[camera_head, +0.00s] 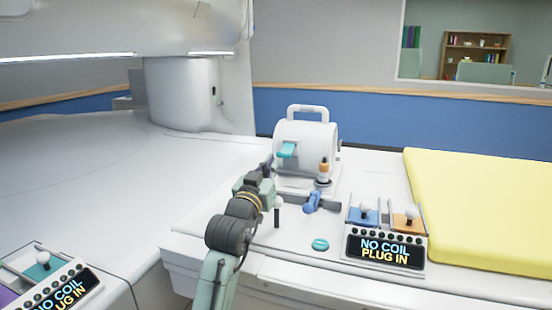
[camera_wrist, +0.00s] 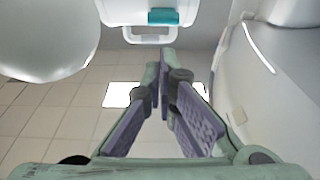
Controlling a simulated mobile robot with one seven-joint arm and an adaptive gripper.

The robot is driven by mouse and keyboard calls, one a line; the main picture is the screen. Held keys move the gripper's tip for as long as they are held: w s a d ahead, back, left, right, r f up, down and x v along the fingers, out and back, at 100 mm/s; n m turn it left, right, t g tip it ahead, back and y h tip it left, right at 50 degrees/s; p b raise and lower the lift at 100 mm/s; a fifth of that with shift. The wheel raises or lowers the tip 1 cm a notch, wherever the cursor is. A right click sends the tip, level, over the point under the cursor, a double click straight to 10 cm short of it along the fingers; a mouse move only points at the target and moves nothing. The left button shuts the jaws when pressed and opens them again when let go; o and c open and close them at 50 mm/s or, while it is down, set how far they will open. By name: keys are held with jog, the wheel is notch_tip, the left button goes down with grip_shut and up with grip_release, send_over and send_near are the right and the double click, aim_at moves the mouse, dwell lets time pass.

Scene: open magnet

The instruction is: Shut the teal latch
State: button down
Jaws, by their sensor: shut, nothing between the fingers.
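The teal latch (camera_head: 286,150) sticks out from the front of a white rounded coil housing (camera_head: 318,142) with a handle on top. In the wrist view the teal latch (camera_wrist: 163,17) shows at the top edge, beside the white handle (camera_wrist: 150,38). My gripper (camera_head: 268,164) is just below and left of the latch in the head view, and I cannot tell if it touches. In the wrist view my gripper (camera_wrist: 167,58) has its fingertips together with nothing between them, and a gap shows between the tips and the latch.
An orange-and-white bottle (camera_head: 324,168) stands at the housing's front right. A blue connector (camera_head: 312,202), a white-knobbed lever (camera_head: 278,204) and a teal ring (camera_head: 320,244) are on the white table. A panel reading "NO COIL PLUG IN" (camera_head: 385,250) and a yellow pad (camera_head: 480,210) lie right.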

jog(key=shift+s+a+f, duration=0.15)
jog(key=shift+s+f, duration=0.35)
jog(key=shift+s, duration=0.05)
